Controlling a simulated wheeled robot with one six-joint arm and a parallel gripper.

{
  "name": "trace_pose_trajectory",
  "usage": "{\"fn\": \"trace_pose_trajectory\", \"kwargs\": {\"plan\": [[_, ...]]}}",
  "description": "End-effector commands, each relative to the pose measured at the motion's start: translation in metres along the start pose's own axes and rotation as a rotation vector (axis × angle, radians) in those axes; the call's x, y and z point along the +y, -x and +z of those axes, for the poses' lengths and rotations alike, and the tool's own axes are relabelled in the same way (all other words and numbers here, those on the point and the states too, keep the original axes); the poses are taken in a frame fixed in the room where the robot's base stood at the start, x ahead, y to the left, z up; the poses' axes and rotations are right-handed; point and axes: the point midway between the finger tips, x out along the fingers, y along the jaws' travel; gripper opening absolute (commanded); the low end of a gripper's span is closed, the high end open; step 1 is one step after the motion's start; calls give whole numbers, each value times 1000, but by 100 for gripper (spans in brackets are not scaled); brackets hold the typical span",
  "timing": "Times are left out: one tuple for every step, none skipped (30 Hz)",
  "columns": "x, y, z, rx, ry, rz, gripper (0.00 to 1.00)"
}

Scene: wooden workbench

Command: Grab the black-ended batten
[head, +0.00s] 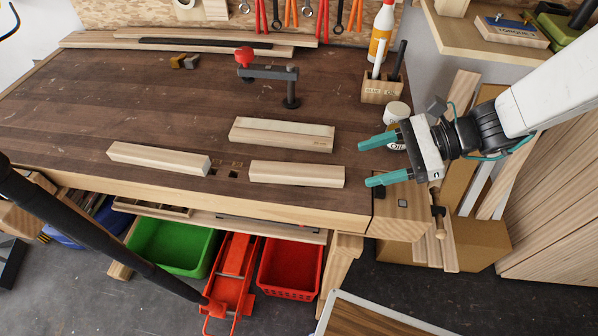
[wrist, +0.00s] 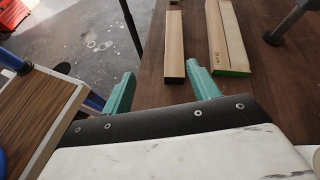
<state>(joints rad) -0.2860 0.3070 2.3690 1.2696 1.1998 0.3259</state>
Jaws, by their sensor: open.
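Three pale wooden battens lie on the workbench (head: 60,105): a left one (head: 158,158), a front right one (head: 297,174) and a back one (head: 282,135). The left batten's ends cannot be made out. My gripper (head: 364,163) is open and empty, just right of the front right batten. Its teal fingers also show in the wrist view (wrist: 160,75), with that batten ahead, nearer the right finger.
A red and black clamp (head: 268,72) stands behind the battens. A block holder (head: 381,89), a glue bottle (head: 381,30) and a white-lidded jar (head: 397,110) stand at the back right. Long boards (head: 100,42) lie along the back. The bench's left part is mostly clear.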

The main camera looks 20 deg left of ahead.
Motion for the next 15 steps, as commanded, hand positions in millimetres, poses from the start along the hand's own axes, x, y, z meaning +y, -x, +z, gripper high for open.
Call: {"fn": "trace_pose_trajectory", "kwargs": {"plan": [[-5, -12, -10, -21, -57, -14, 60], [-9, -17, -14, -31, -87, -25, 60], [-12, -23, -19, -42, -123, -39, 60], [-14, -27, -23, -48, -144, -46, 60], [-16, -30, -25, -53, -162, -54, 60], [-18, -34, -28, -59, -180, -61, 60], [-19, -36, -30, -62, -191, -65, 60], [-20, -38, -31, -64, -198, -68, 60], [-21, -42, -32, -66, -204, -71, 60], [-21, -45, -32, -66, -207, -72, 60], [-21, -48, -32, -67, -208, -72, 60], [-22, -53, -31, -67, -209, -71, 60], [-22, -57, -31, -67, -208, -71, 60], [-22, -60, -31, -67, -208, -71, 60], [-22, -64, -30, -67, -207, -71, 60]]}}
